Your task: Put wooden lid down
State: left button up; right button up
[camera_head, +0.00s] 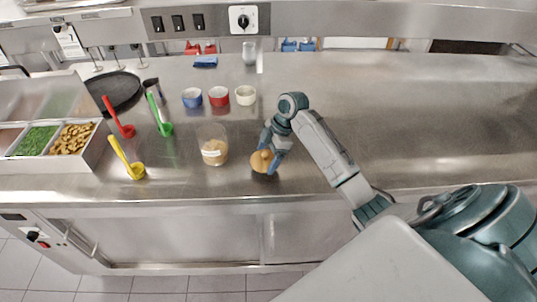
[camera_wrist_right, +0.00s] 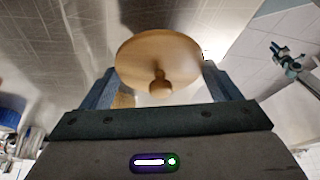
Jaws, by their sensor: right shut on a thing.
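The wooden lid (camera_head: 259,164) is a round, light-brown disc with a small knob. My right gripper (camera_head: 271,148) is shut on it near the front edge of the steel counter. In the right wrist view the lid (camera_wrist_right: 160,50) shows between the two fingers (camera_wrist_right: 160,83), its knob facing the camera. I cannot tell whether the lid touches the counter. A clear jar (camera_head: 213,148) with tan contents and a label stands just left of the gripper. My left gripper does not show in the head view.
Blue (camera_head: 192,97), red (camera_head: 219,96) and cream (camera_head: 245,95) bowls stand behind the jar. Red (camera_head: 126,130), green (camera_head: 165,129) and yellow (camera_head: 136,170) ladles lie left, beside a food-filled container (camera_head: 97,148). A dark pan (camera_head: 122,88) is behind. The counter's right side (camera_head: 430,120) is clear.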

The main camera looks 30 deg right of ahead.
aim_at(271, 155)
jog(key=shift+w+d, duration=0.55)
jog(key=shift+w, duration=0.05)
jog(key=shift+f+p, duration=0.45)
jog(key=shift+p, duration=0.1)
notch_tip(271, 155, down, 2)
jog(key=shift+p, duration=0.6)
jog(key=shift+f, duration=0.35)
jog(key=shift+f, duration=0.1)
jog(key=shift+f, duration=0.15)
jog(key=o, duration=0.9)
jog(key=shift+c, duration=0.2)
